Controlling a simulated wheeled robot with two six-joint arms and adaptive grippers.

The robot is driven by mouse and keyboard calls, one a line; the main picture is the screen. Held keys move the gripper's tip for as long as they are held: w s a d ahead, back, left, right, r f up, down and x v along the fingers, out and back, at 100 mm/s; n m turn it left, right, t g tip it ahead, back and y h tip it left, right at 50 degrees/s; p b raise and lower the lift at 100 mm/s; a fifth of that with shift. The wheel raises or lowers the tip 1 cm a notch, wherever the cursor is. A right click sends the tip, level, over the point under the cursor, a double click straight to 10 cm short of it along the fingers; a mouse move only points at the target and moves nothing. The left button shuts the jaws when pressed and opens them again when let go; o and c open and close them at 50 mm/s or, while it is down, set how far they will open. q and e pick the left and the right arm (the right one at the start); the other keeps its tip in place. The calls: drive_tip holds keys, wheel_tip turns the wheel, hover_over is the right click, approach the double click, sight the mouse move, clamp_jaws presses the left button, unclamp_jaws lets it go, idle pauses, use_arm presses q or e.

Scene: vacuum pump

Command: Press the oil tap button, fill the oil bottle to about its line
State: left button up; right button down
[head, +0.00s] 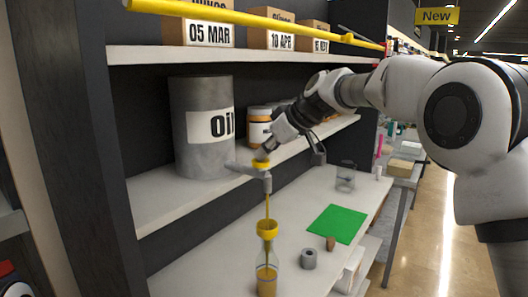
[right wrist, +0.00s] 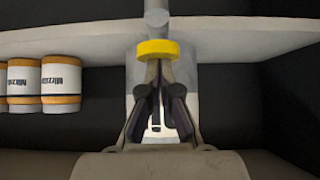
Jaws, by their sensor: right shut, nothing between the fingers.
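A grey metal drum labelled "Oil" (head: 203,125) stands on the shelf, with a grey tap (head: 255,173) at its front. The tap's yellow button (head: 261,163) also shows in the right wrist view (right wrist: 157,49). My right gripper (head: 268,152) is shut and empty, its fingertips at the yellow button; it also shows in the right wrist view (right wrist: 158,68). Yellow oil runs down from the tap into a yellow funnel (head: 267,228) on the clear oil bottle (head: 267,262). Oil stands in the lower part of the bottle, around a dark line. My left gripper is not in view.
A green mat (head: 337,223), a grey ring-shaped part (head: 309,258), a brown piece (head: 331,243) and a clear beaker (head: 346,176) are on the table. Jars (head: 259,127) stand beside the drum. Boxes (head: 199,31) and a yellow bar (head: 250,18) are above.

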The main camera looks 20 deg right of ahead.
sight(264, 161)
drive_tip(key=shift+f, duration=0.25)
drive_tip(key=shift+r+p, duration=0.35)
wheel_tip(264, 161, up, 4)
drive_tip(key=p, duration=0.2)
drive_tip(key=shift+f+p, duration=0.25)
drive_tip(key=shift+p, duration=0.1)
drive_tip(key=b+v, duration=0.3)
drive_tip(key=v, duration=0.7)
drive_tip(key=shift+r, duration=0.15)
